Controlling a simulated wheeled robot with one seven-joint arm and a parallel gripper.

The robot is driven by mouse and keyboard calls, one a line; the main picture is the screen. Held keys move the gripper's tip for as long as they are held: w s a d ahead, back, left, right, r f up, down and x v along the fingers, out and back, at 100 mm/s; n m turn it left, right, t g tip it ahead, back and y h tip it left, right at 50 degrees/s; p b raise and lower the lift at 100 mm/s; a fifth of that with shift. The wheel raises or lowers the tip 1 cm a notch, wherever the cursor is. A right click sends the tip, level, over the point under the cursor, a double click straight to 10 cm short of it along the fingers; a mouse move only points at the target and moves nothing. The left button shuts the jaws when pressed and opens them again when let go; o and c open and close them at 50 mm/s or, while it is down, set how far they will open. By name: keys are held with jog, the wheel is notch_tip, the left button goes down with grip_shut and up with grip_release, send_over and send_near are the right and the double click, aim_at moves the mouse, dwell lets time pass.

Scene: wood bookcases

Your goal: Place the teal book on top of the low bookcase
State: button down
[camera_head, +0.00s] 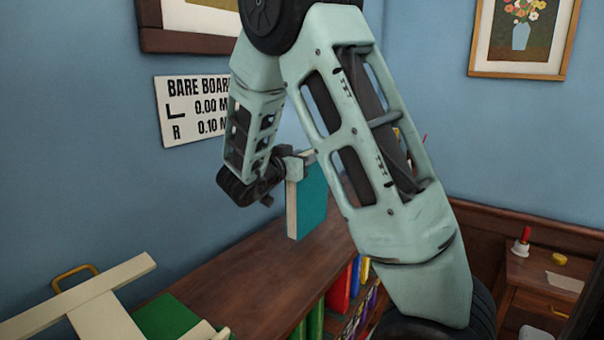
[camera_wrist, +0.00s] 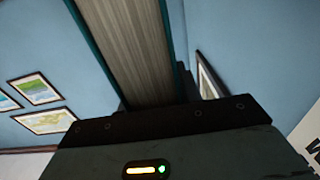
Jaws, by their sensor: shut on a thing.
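The teal book (camera_head: 312,202) is upright in the head view, with its pale page edges facing left. My gripper (camera_head: 298,165) is shut on its upper part. The wrist view shows the book's page block (camera_wrist: 130,50) between its teal covers, rising from the gripper (camera_wrist: 150,115). The low bookcase (camera_head: 255,268) has a brown wooden top below the book. The book's lower edge appears close to that top, but I cannot tell whether it touches. My arm hides part of the bookcase's right side and some of the book's surroundings.
A cream wooden frame (camera_head: 90,300) and a green item (camera_head: 165,316) are at the lower left. Several coloured books (camera_head: 340,290) fill the shelf below the top. A small cabinet (camera_head: 540,280) stands at right. The top's middle looks clear.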

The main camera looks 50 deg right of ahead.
jog(key=shift+f+p, duration=0.55)
jog(key=shift+f, duration=1.4)
jog(key=shift+f, duration=0.15)
jog(key=c, duration=1)
grip_release()
jog(key=shift+o, duration=0.2)
jog(key=s+a+b, duration=0.1)
jog(key=a+b, duration=0.4)
jog(key=a, duration=0.7)
